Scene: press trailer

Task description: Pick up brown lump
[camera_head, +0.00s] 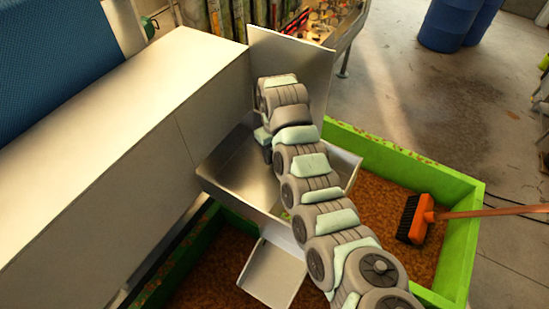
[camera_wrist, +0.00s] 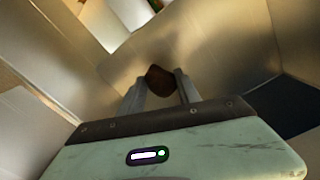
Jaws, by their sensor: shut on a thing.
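The brown lump (camera_wrist: 159,80) shows in the wrist view, dark and rounded, between the tips of my gripper (camera_wrist: 160,88). My gripper is shut on it, with one finger on each side. The metal surfaces of a tray or chute lie close behind the lump; I cannot tell whether the lump touches them. In the head view my arm reaches to the metal tray (camera_head: 232,180), and its end hides the gripper and the lump.
An upright metal plate (camera_head: 290,65) stands behind the tray. A white metal housing (camera_head: 130,140) is at left. A green bin (camera_head: 463,245) of brown pulp lies below right, with an orange brush (camera_head: 421,219) on it. A small metal chute (camera_head: 272,275) is in front.

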